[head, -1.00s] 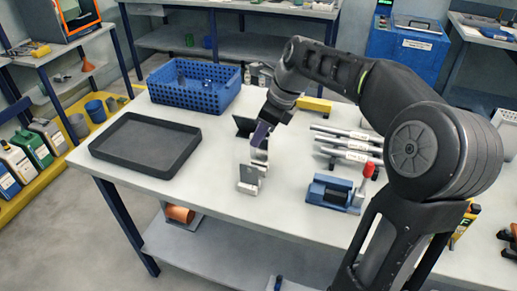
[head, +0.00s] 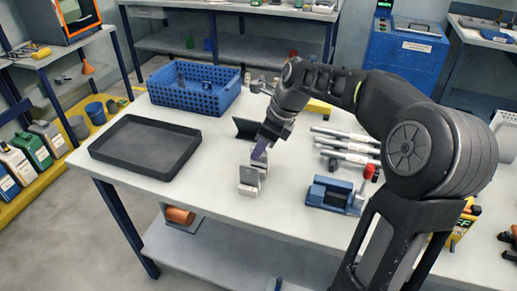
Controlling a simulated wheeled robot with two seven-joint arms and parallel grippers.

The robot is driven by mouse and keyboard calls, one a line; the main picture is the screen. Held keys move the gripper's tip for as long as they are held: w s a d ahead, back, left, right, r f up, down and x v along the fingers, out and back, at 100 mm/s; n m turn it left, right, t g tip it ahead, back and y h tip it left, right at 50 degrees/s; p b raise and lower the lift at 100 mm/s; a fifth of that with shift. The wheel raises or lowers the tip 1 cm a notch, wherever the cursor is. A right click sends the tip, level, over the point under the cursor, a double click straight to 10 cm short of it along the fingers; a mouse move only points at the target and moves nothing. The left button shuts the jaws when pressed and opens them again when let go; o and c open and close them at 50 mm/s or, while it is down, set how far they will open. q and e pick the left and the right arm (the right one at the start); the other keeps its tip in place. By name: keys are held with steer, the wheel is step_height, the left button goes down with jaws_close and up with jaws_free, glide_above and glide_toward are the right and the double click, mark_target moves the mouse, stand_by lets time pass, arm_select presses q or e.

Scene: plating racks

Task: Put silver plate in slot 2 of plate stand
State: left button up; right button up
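A small silver-grey metal piece (head: 249,188), which looks like the plate stand, stands upright near the front edge of the white table. A thin pale piece (head: 259,164), possibly the silver plate, rises at its upper back. It is too small to tell whether it sits in a slot or which one. My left gripper is out of view.
A black tray (head: 110,164) lies at the table's left, and a blue basket (head: 212,103) stands behind it. A dark angled object (head: 244,127) is just behind the gripper. A blue fixture (head: 326,194) and several silver rods (head: 345,146) lie to the right.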

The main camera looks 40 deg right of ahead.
steer(key=o, duration=0.4)
steer(key=v, duration=1.2)
steer(key=shift+p, duration=0.35)
steer(key=shift+r, duration=0.15)
